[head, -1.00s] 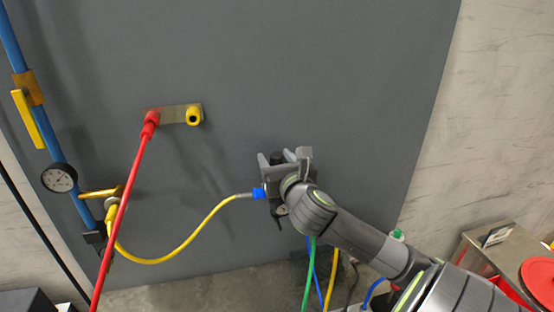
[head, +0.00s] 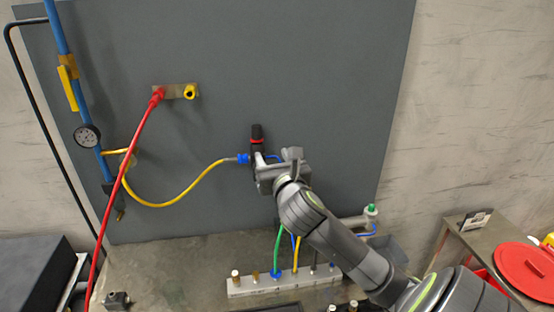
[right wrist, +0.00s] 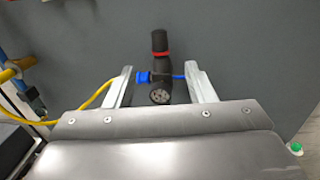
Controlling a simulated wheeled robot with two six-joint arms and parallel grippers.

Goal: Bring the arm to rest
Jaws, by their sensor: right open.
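My right gripper (head: 270,168) is open in front of the grey panel, with its arm reaching in from the lower right. A black cylindrical piece with a red band (head: 257,139) is at the panel just beyond the gripper, partly hidden by it. In the right wrist view the same piece (right wrist: 160,64) stands nearly upright between the two spread fingers (right wrist: 158,80), with clear gaps on both sides. A blue fitting (right wrist: 144,77) on the yellow hose (head: 190,190) meets its left side. My left gripper is not in view.
The grey panel (head: 330,80) carries a bracket with a red plug (head: 157,96) and a yellow socket (head: 190,92). A blue pipe with a gauge (head: 87,136) is at left. A pale block with hoses (head: 250,287) stands below; a table with a red lid (head: 525,272) is at right.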

